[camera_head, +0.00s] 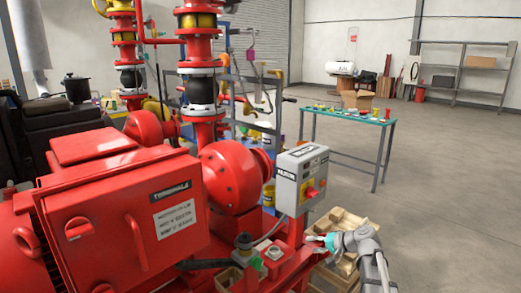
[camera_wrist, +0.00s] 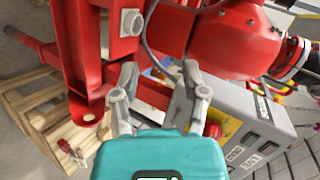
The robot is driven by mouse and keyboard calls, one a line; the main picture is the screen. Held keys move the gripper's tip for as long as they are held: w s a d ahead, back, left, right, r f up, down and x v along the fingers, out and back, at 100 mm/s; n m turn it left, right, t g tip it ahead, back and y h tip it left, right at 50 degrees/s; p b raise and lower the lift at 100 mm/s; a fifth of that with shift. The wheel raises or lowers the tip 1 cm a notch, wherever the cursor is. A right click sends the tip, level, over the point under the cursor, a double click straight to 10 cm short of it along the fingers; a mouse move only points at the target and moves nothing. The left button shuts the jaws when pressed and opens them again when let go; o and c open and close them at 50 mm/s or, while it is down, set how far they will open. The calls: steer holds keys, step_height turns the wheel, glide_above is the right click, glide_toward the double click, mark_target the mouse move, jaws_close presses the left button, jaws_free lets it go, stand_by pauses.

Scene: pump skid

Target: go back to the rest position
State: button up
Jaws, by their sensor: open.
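My gripper (camera_head: 322,242) is at the lower right of the head view, low beside the red pump skid frame (camera_head: 285,270) and below the grey control box (camera_head: 300,178). In the wrist view my gripper (camera_wrist: 155,95) has its two grey fingers apart, with nothing between them. The red skid frame (camera_wrist: 75,50) lies beyond the fingertips. The control box (camera_wrist: 265,125) is to the right of the fingers, with a yellow and red switch on it. I cannot tell whether the fingers touch anything.
A wooden pallet (camera_head: 340,225) lies on the floor behind my arm. The red terminal box (camera_head: 125,215) and pump pipes (camera_head: 203,90) fill the left. A green-edged table (camera_head: 350,115) with small items stands further back. The floor (camera_head: 450,200) at right is clear.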

steer(key=s+a+f+n+g+h, duration=0.1)
steer(key=s+f+n+g+h, duration=0.3)
steer(key=s, duration=0.6)
steer(key=s+a+f+n+g+h, duration=0.1)
steer(key=s+f+g+h, duration=0.2)
steer(key=s+f+h, duration=0.5)
step_height(320, 180, up, 19)
steer(key=s+y+p, duration=0.1)
steer(key=p, duration=1.5)
steer(key=shift+s+d, duration=0.25)
steer(key=shift+s, duration=0.15)
steer(key=shift+f, duration=0.1)
